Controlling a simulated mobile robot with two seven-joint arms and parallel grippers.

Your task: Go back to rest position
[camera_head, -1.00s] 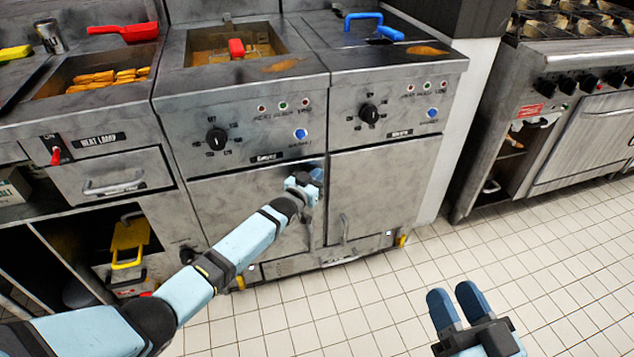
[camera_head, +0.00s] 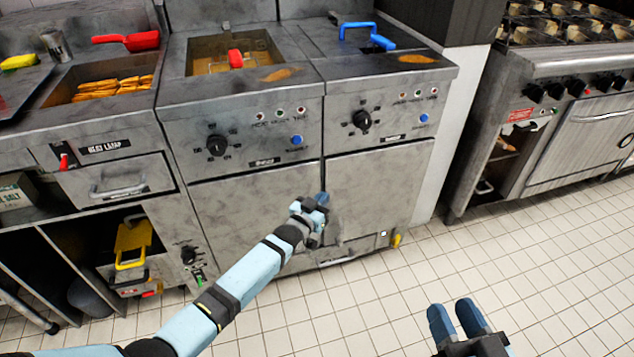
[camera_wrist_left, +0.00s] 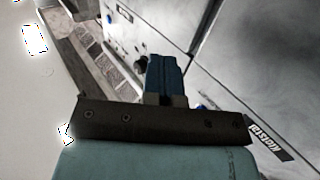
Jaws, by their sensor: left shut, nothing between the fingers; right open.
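My left gripper (camera_head: 318,203) is in front of the fryer cabinet doors, at the end of my outstretched left arm. Its blue fingers are together with nothing between them, and they also show pressed together in the left wrist view (camera_wrist_left: 164,75). My right gripper (camera_head: 456,318) is at the bottom of the head view, over the tiled floor. Its two blue fingers are apart and nothing is between them. Most of my right arm is out of view.
The fryer (camera_head: 258,165) with knobs and cabinet doors stands close beyond my left gripper. A heat lamp station with fries (camera_head: 112,88) is at the left. A stove (camera_head: 560,100) stands at the right. Open tiled floor (camera_head: 520,250) lies at lower right.

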